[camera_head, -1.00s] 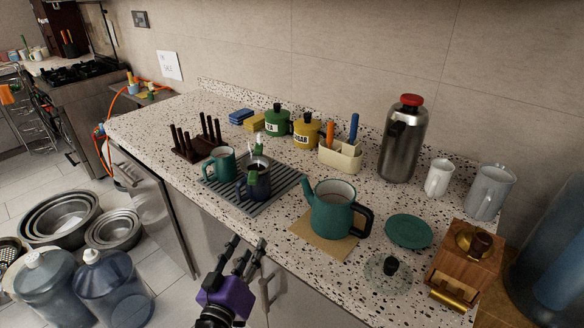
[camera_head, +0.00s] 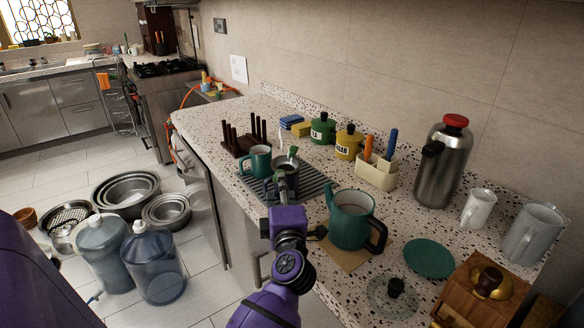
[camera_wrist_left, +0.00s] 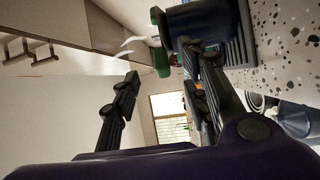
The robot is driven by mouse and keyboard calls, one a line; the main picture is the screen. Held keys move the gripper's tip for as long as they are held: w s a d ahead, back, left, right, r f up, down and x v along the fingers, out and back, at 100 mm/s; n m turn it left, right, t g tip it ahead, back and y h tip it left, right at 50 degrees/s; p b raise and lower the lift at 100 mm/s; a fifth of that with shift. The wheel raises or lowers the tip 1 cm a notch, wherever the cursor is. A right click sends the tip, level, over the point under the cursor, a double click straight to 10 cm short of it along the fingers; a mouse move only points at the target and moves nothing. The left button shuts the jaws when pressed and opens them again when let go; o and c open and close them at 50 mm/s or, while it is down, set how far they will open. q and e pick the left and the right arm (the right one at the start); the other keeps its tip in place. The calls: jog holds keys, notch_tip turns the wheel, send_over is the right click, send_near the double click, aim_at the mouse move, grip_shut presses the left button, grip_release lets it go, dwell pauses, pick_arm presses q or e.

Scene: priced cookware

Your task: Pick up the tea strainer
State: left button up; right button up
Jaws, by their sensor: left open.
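A dark mug (camera_head: 274,168) stands on the ribbed drain mat, with a grey round rim at its mouth that looks like the tea strainer (camera_head: 288,161); the strainer is small and partly hidden behind my gripper. My left gripper (camera_head: 284,182) reaches over the counter edge in front of this mug, with its jaws apart. In the left wrist view the open fingers (camera_wrist_left: 165,80) have nothing clearly between them, and a dark blue mug (camera_wrist_left: 205,22) is close to one finger. I cannot make out the strainer there. My right gripper is not in view.
A green mug (camera_head: 257,160) stands left of the dark mug, near a dark rack with upright pegs (camera_head: 240,143). A green teapot (camera_head: 350,222) is close on the right, on a tan board. A cutlery holder (camera_head: 376,172) and canisters (camera_head: 348,143) stand behind.

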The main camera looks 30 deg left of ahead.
aim_at(286, 166)
pick_arm(q)
jog(key=x, duration=0.5)
jog(key=shift+w+d+f, duration=0.15)
jog(key=shift+w+f, duration=0.1)
jog(key=shift+w, duration=0.35)
jog(key=shift+w+a, duration=0.3)
jog(key=shift+c, duration=0.2)
jog(key=shift+d, duration=0.1)
grip_shut()
